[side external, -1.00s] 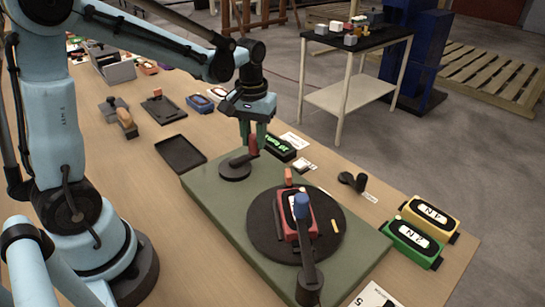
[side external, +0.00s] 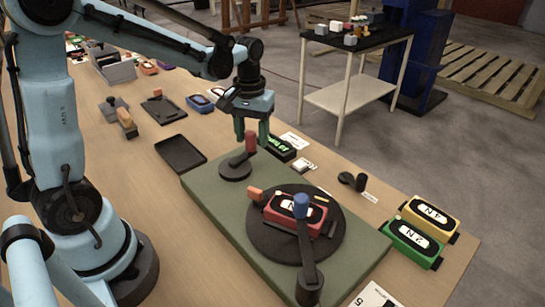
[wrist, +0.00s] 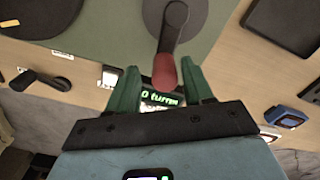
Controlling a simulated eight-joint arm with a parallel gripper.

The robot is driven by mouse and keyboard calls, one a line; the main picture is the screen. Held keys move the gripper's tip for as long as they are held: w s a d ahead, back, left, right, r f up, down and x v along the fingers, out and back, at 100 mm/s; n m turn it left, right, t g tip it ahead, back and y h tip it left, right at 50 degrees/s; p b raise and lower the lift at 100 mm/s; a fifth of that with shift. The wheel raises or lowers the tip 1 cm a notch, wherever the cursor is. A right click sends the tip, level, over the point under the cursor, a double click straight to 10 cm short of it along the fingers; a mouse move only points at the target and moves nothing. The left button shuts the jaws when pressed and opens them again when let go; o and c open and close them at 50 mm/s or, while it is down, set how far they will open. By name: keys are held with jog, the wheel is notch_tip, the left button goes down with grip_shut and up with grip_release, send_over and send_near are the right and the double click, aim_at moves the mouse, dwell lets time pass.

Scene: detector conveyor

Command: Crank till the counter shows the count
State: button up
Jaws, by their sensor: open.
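The crank (side external: 235,170) is a dark disc and arm with an upright red handle (side external: 250,141), at the far left end of a green base plate (side external: 215,195). My gripper (side external: 251,137) is open, its two green fingers on either side of the handle. In the wrist view the red handle (wrist: 165,72) is between the spread fingers, not clamped. The counter (side external: 280,147) is a black box with green digits just behind the crank. In the wrist view the counter (wrist: 158,98) reads "0 turns", partly covered by the handle and gripper.
A dark turntable (side external: 265,240) on the plate carries a red box (side external: 290,217), with a blue-knobbed arm (side external: 305,250) reaching over it. Green (side external: 412,243) and yellow (side external: 428,216) boxes stand at right. A black tray (side external: 180,153) lies left of the plate.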

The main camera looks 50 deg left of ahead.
jog(key=shift+r, duration=3.85)
jog(key=shift+s+d, duration=0.2)
jog(key=shift+s, duration=0.05)
jog(key=s+d+f+m+t, duration=0.2)
jog(key=s+d+m+t, duration=0.4)
jog(key=s+t, duration=0.1)
jog(key=shift+s+f, duration=0.3)
jog(key=shift+s, duration=0.25)
